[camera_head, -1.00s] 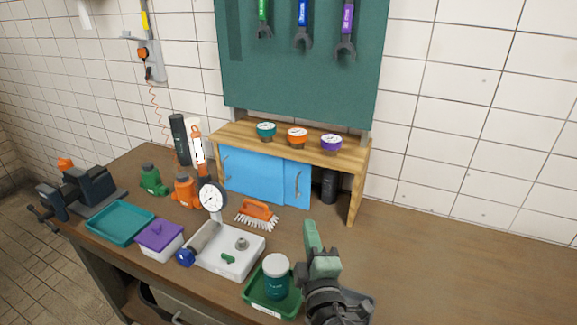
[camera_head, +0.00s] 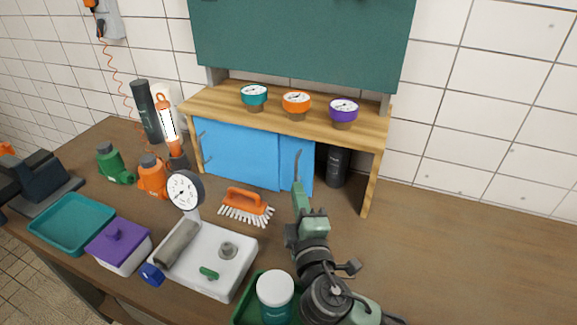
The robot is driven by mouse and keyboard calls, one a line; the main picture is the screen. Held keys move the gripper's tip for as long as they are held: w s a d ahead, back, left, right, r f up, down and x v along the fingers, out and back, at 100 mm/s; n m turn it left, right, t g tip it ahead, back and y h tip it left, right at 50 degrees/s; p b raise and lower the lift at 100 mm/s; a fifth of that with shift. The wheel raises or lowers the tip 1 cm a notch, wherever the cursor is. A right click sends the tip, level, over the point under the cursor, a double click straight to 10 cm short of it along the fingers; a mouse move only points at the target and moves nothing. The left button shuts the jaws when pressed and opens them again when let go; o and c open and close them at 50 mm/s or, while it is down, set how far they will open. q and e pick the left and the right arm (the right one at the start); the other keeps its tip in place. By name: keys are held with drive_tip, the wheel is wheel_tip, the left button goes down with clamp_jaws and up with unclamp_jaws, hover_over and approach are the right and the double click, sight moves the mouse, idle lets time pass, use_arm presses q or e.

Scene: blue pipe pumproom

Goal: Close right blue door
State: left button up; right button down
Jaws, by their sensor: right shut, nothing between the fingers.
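The right blue door (camera_head: 306,167) is a narrow visible panel in the wooden shelf unit, with a thin vertical handle. It sits beside the wider left blue door (camera_head: 238,152), which seems to overlap it. To its right the shelf front is open, showing a black cylinder (camera_head: 337,166). My right gripper (camera_head: 299,187) is shut and empty. Its fingertips are in front of the right door's lower part, just below the handle; I cannot tell whether they touch. My left gripper is not in view.
An orange brush (camera_head: 247,202), a white tray (camera_head: 228,283) and a teal-labelled jar (camera_head: 275,296) are left of my arm. The bench to the right is clear.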

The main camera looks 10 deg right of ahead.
use_arm(q)
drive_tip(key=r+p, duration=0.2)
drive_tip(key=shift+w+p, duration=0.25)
drive_tip(key=shift+p, duration=0.05)
use_arm(e)
drive_tip(key=w, duration=1)
drive_tip(key=shift+w+d, duration=0.25)
drive_tip(key=shift+d, duration=0.1)
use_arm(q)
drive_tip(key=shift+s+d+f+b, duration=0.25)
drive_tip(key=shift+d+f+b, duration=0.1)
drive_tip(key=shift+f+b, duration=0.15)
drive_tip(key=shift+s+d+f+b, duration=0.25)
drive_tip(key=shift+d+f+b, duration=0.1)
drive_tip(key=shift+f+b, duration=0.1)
use_arm(e)
drive_tip(key=s+d, duration=0.8)
drive_tip(key=d, duration=0.4)
drive_tip(key=shift+s+d, duration=0.15)
drive_tip(key=shift+d, duration=0.05)
drive_tip(key=shift+f, duration=0.1)
